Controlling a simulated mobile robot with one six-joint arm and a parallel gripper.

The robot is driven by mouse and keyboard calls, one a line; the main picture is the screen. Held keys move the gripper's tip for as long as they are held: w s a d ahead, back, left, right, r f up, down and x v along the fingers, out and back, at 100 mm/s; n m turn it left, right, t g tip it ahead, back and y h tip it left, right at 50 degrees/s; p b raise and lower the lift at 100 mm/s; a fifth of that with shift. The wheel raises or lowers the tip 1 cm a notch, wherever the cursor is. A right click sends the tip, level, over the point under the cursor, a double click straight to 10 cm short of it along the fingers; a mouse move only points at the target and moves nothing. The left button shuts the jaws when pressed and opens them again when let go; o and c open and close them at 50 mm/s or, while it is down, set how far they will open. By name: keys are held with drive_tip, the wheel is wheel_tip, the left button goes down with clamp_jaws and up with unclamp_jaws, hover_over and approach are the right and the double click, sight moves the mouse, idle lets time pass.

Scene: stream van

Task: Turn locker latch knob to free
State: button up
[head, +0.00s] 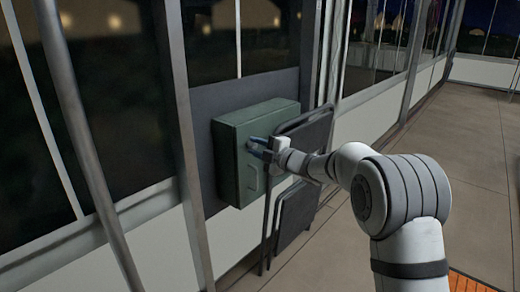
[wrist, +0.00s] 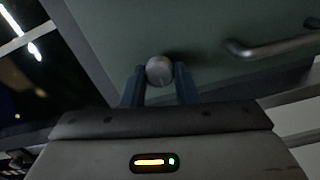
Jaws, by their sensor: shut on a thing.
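The locker (head: 232,135) is a green-grey box fixed to a dark panel on the wall, left of centre in the head view. Its door face (wrist: 210,35) fills the upper part of the wrist view. The latch knob (wrist: 159,70) is a round grey knob on that face. My gripper (head: 252,145) reaches the door from the right. In the wrist view its two blue fingers (wrist: 159,84) stand on either side of the knob and are shut on it. In the head view the fingers hide the knob.
A bar handle (wrist: 270,46) sits on the door to the right of the knob; it also shows below my gripper in the head view (head: 253,178). A dark folding frame (head: 303,130) stands close beside the locker, near my arm.

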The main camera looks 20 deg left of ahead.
drive_tip(key=o, duration=0.8)
drive_tip(key=shift+s+a+f, duration=0.15)
drive_tip(key=shift+s+a, duration=0.05)
drive_tip(key=shift+s, duration=0.05)
drive_tip(key=shift+o, duration=0.9)
drive_tip(key=shift+w+d, duration=0.1)
drive_tip(key=p+v, duration=0.2)
drive_tip(key=v, duration=0.6)
